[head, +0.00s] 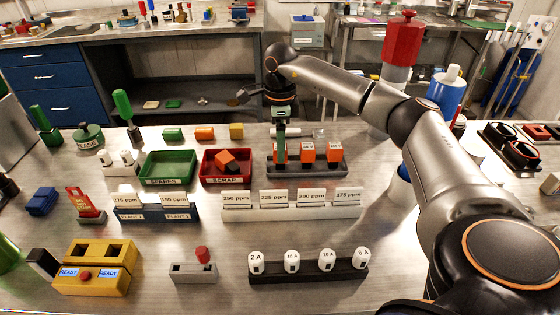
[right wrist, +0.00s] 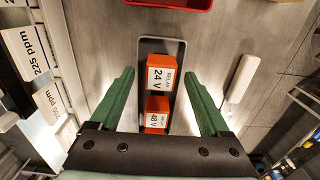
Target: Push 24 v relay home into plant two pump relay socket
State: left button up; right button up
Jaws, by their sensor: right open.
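My right gripper (head: 281,137) is open and points down over the left end of a dark relay rack (head: 340,170). The orange 24 V relay (right wrist: 160,77) stands in this rack. In the right wrist view it lies between the two green fingertips, with a gap on each side. The orange 48 V relay (right wrist: 156,113) is beside it, nearer the palm. In the head view the gripper partly covers the leftmost relay. A yellow box (head: 73,284) with two recesses and READY labels is at the lower left; no plant name is legible on it. My left gripper is not in view.
A red SCRAP tray (head: 227,180) holding an orange block and a green SPARES tray (head: 168,182) are left of the rack. A ppm card stand (head: 290,212) lies in front. A black fuse rack (head: 308,272) and a grey switch block (head: 194,273) are nearer.

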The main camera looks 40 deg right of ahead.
notch_tip(320, 180, down, 2)
jog(key=shift+f, duration=0.2)
grip_shut()
dwell(0.6)
